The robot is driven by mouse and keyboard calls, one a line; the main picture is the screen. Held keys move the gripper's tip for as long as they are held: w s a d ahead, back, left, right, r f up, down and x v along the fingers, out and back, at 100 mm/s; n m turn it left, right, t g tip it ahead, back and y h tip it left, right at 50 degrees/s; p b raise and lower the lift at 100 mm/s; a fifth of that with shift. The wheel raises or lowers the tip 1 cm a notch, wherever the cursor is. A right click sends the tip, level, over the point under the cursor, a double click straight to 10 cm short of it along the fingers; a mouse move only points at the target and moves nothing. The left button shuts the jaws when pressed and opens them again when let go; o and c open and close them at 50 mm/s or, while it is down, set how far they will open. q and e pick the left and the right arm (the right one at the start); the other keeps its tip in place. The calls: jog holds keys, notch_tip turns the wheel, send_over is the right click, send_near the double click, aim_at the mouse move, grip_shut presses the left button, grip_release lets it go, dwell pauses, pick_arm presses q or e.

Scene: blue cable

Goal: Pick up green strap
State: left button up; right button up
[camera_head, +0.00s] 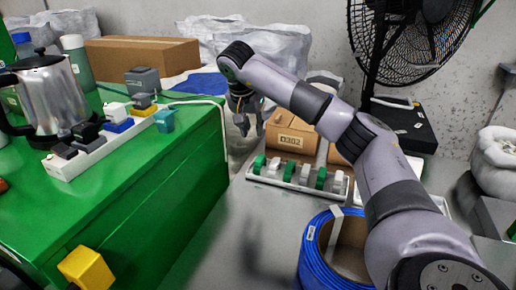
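No thing in view can be identified for certain as a green strap. Several green pieces (320,178) stand among white ones in a white rack (336,189) on the floor, but their exact kind is too small to tell. My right gripper (250,126) hangs fingers down between the green bench and the cardboard box, above and left of the rack. Its fingers look spread, with nothing seen between them. My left gripper is not in view.
A green bench (150,205) at left carries a kettle (52,95) and a white power strip (85,160) with plugs.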

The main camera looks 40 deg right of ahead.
jog(key=w+d+f, duration=0.1)
jog(key=b, duration=0.2)
send_over(260, 158)
jog(key=a, duration=0.2)
jog(key=f, duration=0.6)
jog(key=s+f, duration=0.1)
jog(key=f, duration=0.2)
jog(key=shift+f, duration=0.15)
jog(key=shift+b+x, duration=0.55)
jog(key=shift+x, duration=2.6)
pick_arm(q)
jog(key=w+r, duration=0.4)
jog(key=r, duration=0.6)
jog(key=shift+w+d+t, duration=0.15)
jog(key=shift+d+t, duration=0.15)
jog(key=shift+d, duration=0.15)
pick_arm(e)
jog(key=shift+c, duration=0.5)
jog(key=c, duration=0.4)
jog(key=shift+o, duration=0.2)
